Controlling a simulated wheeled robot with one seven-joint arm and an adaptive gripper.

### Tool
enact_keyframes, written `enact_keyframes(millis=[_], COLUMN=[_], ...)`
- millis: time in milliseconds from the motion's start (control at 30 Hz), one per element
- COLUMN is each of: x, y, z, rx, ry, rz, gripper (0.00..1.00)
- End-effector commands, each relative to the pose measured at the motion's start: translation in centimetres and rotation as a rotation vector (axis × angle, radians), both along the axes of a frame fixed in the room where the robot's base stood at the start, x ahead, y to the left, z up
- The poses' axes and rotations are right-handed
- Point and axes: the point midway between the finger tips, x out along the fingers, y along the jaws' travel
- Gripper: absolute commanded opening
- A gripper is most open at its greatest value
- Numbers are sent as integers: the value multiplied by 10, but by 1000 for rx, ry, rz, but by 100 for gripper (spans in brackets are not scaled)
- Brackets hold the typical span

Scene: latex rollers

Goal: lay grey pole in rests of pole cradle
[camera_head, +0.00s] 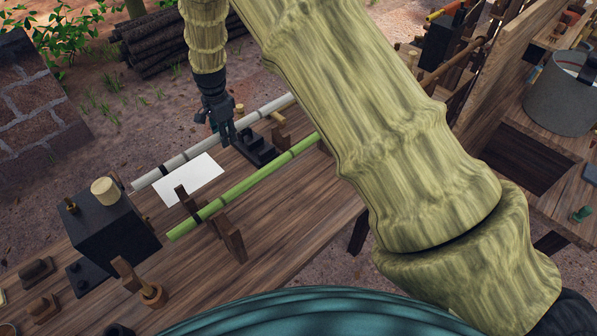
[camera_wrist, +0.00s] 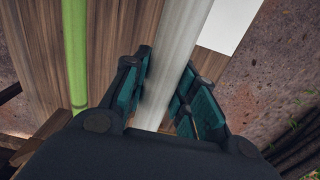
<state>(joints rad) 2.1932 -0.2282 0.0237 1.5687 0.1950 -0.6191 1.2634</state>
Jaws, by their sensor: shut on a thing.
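The grey pole (camera_head: 188,156) is long and pale with a dark band, and slants above the wooden bench. My gripper (camera_head: 222,130) is shut on the grey pole around its middle. In the wrist view, the fingers (camera_wrist: 164,98) stand on both sides of the grey pole (camera_wrist: 177,55). Wooden uprights (camera_head: 231,238) that look like part of the pole cradle stand on the bench by a green pole (camera_head: 245,185). The green pole runs roughly parallel to the grey one, nearer the bench's front. My arm hides the far end of the cradle area.
A white sheet (camera_head: 197,182) lies on the bench under the grey pole. A black box (camera_head: 112,235) with a pale cylinder on top stands at the left. A black stepped block (camera_head: 257,150) sits near my gripper. The bench front (camera_head: 285,220) is clear.

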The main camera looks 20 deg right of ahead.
Motion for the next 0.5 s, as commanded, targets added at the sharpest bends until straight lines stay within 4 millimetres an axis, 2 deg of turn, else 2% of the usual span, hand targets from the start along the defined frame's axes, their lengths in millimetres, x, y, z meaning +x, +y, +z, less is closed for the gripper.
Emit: enact_keyframes(millis=[500], x=[0], y=[0], z=[-24], rx=[0], ry=[0], rz=[0], gripper=[4])
